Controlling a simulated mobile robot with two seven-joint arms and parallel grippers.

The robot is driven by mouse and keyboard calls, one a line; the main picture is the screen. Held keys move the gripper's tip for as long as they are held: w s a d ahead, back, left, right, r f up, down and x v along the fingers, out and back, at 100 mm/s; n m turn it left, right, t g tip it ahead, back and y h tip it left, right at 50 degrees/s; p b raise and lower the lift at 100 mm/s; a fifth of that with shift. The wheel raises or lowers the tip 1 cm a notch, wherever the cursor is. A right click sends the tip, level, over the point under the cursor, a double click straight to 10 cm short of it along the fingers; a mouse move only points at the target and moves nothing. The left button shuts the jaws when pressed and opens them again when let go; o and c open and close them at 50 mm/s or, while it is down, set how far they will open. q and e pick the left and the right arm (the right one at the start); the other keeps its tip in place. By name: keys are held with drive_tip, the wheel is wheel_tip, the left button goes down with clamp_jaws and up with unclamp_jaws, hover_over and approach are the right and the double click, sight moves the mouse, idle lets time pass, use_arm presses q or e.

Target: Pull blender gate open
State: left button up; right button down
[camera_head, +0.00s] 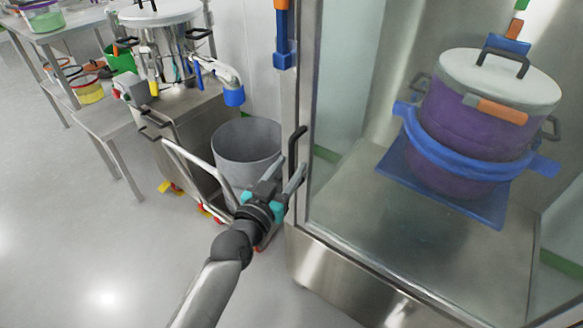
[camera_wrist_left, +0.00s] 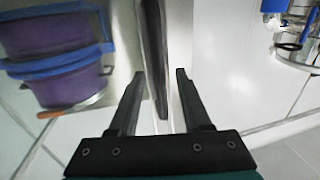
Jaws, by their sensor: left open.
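The blender gate (camera_head: 345,120) is a clear panel in a metal frame at the right of the head view. It appears shut. Its black upright handle (camera_head: 297,142) is on the frame's left edge. My left gripper (camera_head: 290,166) is open at the handle's lower end. In the left wrist view the dark handle bar (camera_wrist_left: 152,50) runs down between the two open fingers (camera_wrist_left: 160,75), with a gap on each side. I cannot tell how deep the bar sits between them. My right gripper is out of view.
Behind the gate, a purple drum (camera_head: 455,125) with a white lid sits in a blue ring holder. A grey bin (camera_head: 245,145) and a metal cart (camera_head: 190,120) stand close left of my left gripper. Shelves are at far left. The floor (camera_head: 80,240) at front left is clear.

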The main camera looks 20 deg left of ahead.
use_arm(q)
drive_tip(key=shift+w+d, duration=0.1)
drive_tip(key=shift+w, duration=0.6)
clamp_jaws()
idle(1.1)
